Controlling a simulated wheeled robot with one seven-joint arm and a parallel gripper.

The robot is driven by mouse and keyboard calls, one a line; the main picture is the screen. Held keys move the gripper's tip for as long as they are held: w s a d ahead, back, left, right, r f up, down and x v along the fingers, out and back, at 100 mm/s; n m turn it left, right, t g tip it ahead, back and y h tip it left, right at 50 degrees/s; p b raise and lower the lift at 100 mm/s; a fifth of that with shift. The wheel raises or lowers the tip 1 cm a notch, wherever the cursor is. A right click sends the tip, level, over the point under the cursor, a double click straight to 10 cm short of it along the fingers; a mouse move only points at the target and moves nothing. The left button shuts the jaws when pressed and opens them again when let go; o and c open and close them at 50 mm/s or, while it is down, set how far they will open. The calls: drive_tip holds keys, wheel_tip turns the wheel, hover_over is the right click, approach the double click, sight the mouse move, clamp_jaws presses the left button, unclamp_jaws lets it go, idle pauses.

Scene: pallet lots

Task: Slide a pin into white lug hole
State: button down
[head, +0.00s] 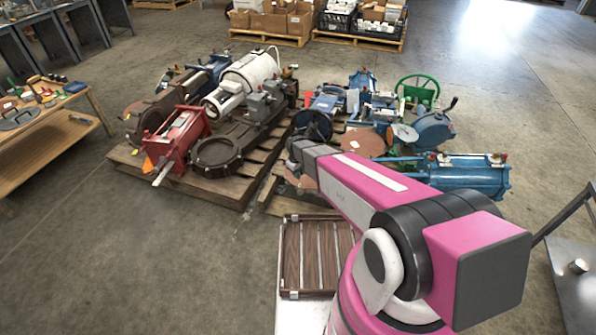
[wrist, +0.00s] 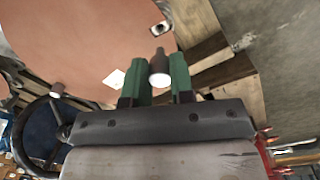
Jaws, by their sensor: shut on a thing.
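In the wrist view my gripper (wrist: 156,58) has two green fingers shut on a pin (wrist: 159,70). The pin is a dark grey-brown cylinder with a narrower tip that points away from me, past the fingertips. Just beyond the tip is a small whitish piece with a dark spot (wrist: 160,28), at the edge of a reddish-brown disc; it may be the white lug. Pin and whitish piece look apart, and I cannot tell the depth between them. In the head view my arm's dark wrist is over the near edge of the right pallet, and the fingers and pin are hidden.
The reddish-brown disc (wrist: 85,35) fills the upper left of the wrist view, with a dark blue handwheel (wrist: 42,135) at lower left. Blue machinery (head: 465,175) crowds the right pallet. A red machine (head: 178,140) stands on the left pallet. A slatted tray (head: 290,255) lies near my base.

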sight(299, 182)
drive_tip(key=shift+d+f, duration=0.1)
drive_tip(key=shift+f, duration=1.45)
drive_tip(key=shift+d+f, duration=0.15)
drive_tip(key=shift+f, duration=1.6)
drive_tip(key=c, duration=0.9)
unclamp_jaws()
drive_tip(key=r, duration=1)
drive_tip(key=shift+a+r, duration=0.4)
